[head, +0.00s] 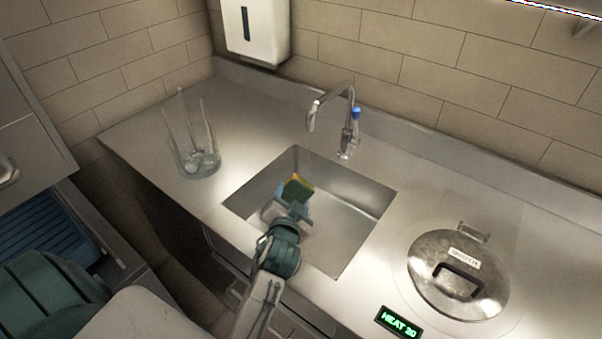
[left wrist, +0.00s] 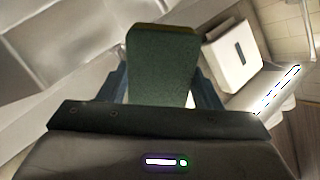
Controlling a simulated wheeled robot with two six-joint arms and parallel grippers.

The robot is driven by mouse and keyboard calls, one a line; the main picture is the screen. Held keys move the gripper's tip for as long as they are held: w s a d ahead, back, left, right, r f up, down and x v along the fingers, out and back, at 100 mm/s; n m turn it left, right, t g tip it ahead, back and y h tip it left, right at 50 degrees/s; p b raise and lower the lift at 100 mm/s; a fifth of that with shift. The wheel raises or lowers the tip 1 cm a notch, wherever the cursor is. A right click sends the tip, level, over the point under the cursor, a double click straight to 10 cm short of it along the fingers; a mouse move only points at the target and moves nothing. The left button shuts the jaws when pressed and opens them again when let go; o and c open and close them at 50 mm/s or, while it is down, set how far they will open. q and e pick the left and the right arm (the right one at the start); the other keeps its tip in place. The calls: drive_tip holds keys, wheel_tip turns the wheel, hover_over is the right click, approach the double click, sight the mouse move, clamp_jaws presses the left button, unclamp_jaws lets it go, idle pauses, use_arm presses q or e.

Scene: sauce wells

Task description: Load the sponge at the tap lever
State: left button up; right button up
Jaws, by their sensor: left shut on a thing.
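The sponge (head: 298,188), green with a yellow side, is held over the sink basin (head: 350,215) below the tap. My left gripper (head: 291,206) is shut on it. In the left wrist view the sponge (left wrist: 162,65) shows its dark green face between the blue fingers (left wrist: 160,92). The metal tap (head: 335,92) stands behind the basin, its spout curving left. Its lever (head: 356,113) has a blue tip. The sponge is apart from the spout and the lever. A faint thin line hangs under the spout; I cannot tell if it is water. My right gripper is not in view.
A glass jar (head: 194,157) with thin rods stands left of the basin. A round metal lid (head: 440,290) and a "HEAT 20" display (head: 399,322) are on the right. A white dispenser (head: 255,30) hangs on the tiled wall. Counter between basin and lid is clear.

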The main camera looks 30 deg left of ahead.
use_arm(q)
drive_tip(key=shift+s+d+r+p, duration=0.1)
drive_tip(key=shift+s+r+p, duration=0.2)
drive_tip(key=shift+r+p, duration=0.15)
drive_tip(key=s+r+p, duration=0.2)
drive_tip(key=s+p, duration=0.1)
drive_tip(key=shift+s+d+r, duration=0.2)
drive_tip(key=shift+d+r, duration=0.1)
drive_tip(key=shift+d, duration=0.1)
drive_tip(key=shift+s+d+r+p, duration=0.1)
drive_tip(key=shift+s+r+p, duration=0.15)
drive_tip(key=shift+s+p, duration=0.15)
